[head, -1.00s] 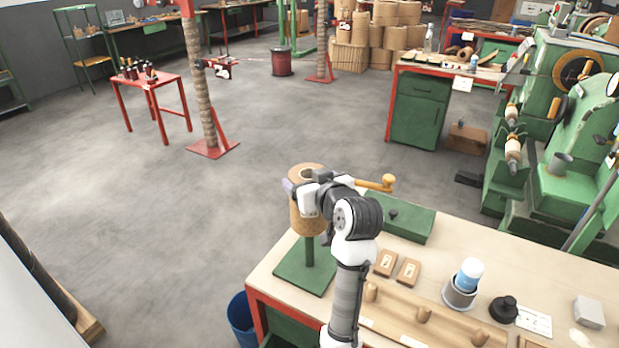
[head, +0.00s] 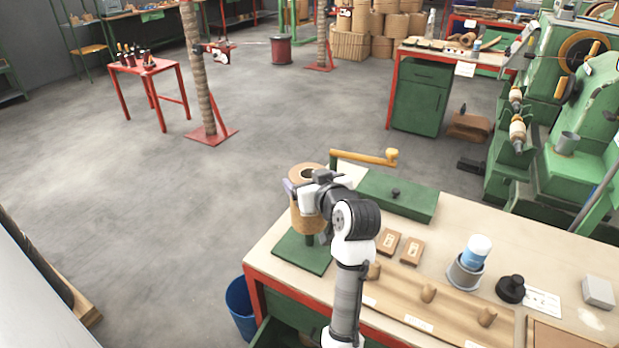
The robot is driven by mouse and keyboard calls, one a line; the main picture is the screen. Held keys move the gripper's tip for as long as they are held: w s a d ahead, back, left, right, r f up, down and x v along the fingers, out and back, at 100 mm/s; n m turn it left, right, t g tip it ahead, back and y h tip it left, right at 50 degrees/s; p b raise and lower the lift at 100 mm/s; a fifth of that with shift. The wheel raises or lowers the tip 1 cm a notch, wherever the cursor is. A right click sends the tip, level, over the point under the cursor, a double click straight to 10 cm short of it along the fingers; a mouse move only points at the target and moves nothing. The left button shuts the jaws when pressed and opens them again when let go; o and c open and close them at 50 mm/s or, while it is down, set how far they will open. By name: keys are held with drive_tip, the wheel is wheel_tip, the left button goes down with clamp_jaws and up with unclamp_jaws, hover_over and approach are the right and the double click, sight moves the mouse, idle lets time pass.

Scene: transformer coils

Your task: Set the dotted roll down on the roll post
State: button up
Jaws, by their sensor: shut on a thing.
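A tan roll (head: 305,219) with a hollow top is upright above the green square base of the roll post (head: 303,251). A short piece of green post shows below the roll, so the roll appears to be around the post; its inside is hidden. My gripper (head: 299,194) is at the roll's upper part and is shut on it. My wrist hides the roll's right side. No dots can be made out on the roll at this size.
The post's base stands at the workbench's (head: 462,215) left corner. A green box (head: 400,197) with a yellow-handled lever is behind my wrist. Wooden blocks (head: 388,243), a pegged board (head: 460,301) and a cup with a blue-and-white container (head: 475,252) are to the right. A blue bin (head: 241,305) is on the floor.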

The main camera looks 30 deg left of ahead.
wheel_tip(320, 180, down, 6)
drive_tip(key=b, duration=0.4)
drive_tip(key=shift+f, duration=0.15)
idle(0.3)
drive_tip(key=o, duration=1.9)
drive_tip(key=shift+o, duration=0.2)
drive_tip(key=shift+f, duration=0.2)
drive_tip(key=b+v, duration=0.2)
drive_tip(key=v, duration=1.2)
drive_tip(key=shift+r, duration=0.15)
drive_tip(key=shift+a, duration=0.1)
